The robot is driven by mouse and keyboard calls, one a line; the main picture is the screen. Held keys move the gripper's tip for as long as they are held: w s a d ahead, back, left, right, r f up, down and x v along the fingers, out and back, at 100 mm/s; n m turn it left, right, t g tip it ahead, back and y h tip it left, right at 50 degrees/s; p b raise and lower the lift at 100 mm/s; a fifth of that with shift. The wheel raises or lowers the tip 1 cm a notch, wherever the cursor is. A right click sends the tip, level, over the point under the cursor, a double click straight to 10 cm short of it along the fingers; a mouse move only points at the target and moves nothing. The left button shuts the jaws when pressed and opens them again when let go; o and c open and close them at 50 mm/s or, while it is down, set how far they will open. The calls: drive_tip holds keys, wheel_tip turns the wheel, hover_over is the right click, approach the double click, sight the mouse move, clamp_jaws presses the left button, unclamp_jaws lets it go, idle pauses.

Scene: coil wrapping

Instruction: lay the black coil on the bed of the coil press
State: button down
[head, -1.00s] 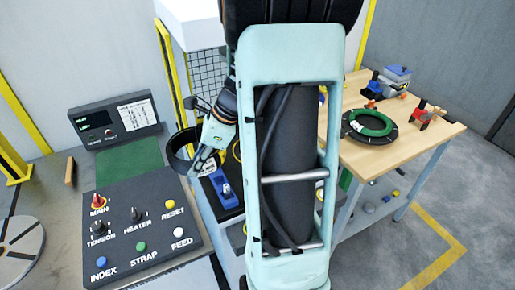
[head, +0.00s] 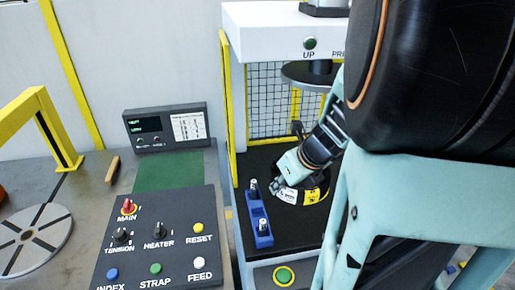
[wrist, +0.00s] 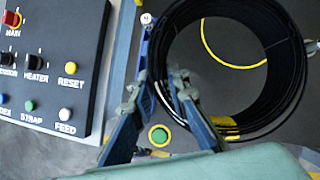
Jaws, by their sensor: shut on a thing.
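The black coil (head: 312,196) is over the bed (head: 262,165) of the coil press, its yellow label facing the front. My gripper (head: 281,185) is shut on the coil's near left side. In the wrist view, the fingers (wrist: 162,84) straddle the wall of the coil (wrist: 291,88), one outside and one inside the ring. Part of a yellow circle (wrist: 238,67) on the dark bed shows through the coil's opening. The coil looks low and roughly level; I cannot tell whether it touches the bed.
A blue block with two silver pins (head: 257,214) stands on the bed, close left of the coil. The round press plate (head: 309,74) hangs above. The control panel (head: 158,238) lies left. A green button (head: 284,275) sits at the front. My arm hides the right side.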

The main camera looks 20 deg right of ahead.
drive_tip(key=w+d+f, duration=0.4)
drive_tip(key=w+d+f+b, duration=0.1)
drive_tip(key=w+d+f, duration=0.3)
drive_tip(key=w+d, duration=0.1)
drive_tip(key=shift+w+f, duration=0.15)
drive_tip(key=shift+w, duration=0.05)
drive_tip(key=shift+w+d+f, duration=0.25)
drive_tip(key=shift+d+f, duration=0.05)
drive_tip(key=shift+f, duration=0.15)
drive_tip(key=shift+w+d+f, duration=0.2)
drive_tip(key=shift+d+f, duration=0.05)
drive_tip(key=shift+f, duration=0.15)
drive_tip(key=shift+f+b, duration=0.3)
drive_tip(key=shift+f, duration=1.1)
drive_tip(key=shift+f, duration=0.15)
drive_tip(key=c, duration=1.9)
unclamp_jaws()
drive_tip(key=shift+s+a, duration=0.1)
drive_tip(key=shift+a, duration=0.05)
